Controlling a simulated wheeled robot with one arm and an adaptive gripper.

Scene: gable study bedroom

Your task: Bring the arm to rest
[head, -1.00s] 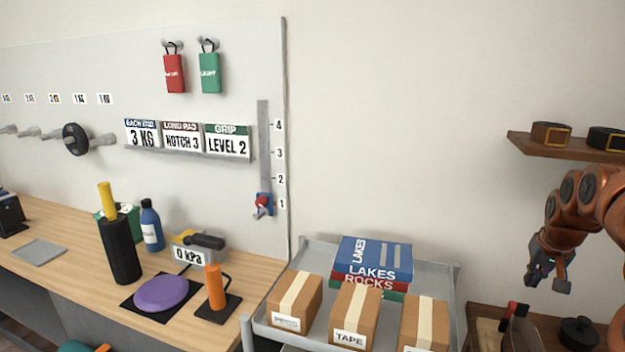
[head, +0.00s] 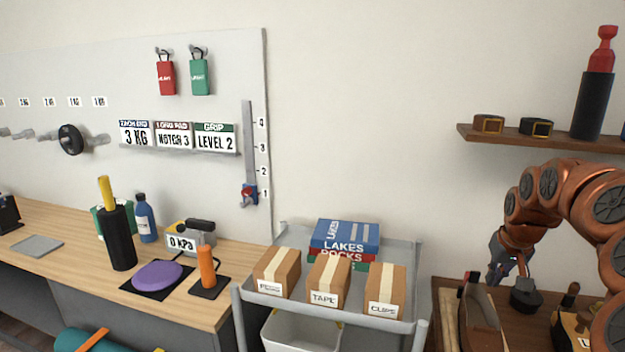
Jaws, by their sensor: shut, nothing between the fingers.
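My orange-brown arm (head: 575,195) comes in from the right edge and bends down in an arch. My gripper (head: 502,275) hangs at its end, dark grey, pointing down over the brown wooden surface at the lower right. It is shut and holds nothing. A dark round object with a knob (head: 525,295) is close to the fingers on the right; I cannot tell whether they touch.
A wall shelf (head: 540,138) with rolled belts and a dark bottle is above the arm. A grey cart (head: 400,322) with labelled boxes and books stands left of the gripper. A wooden bench (head: 70,265) with tools is further left. The wall between is clear.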

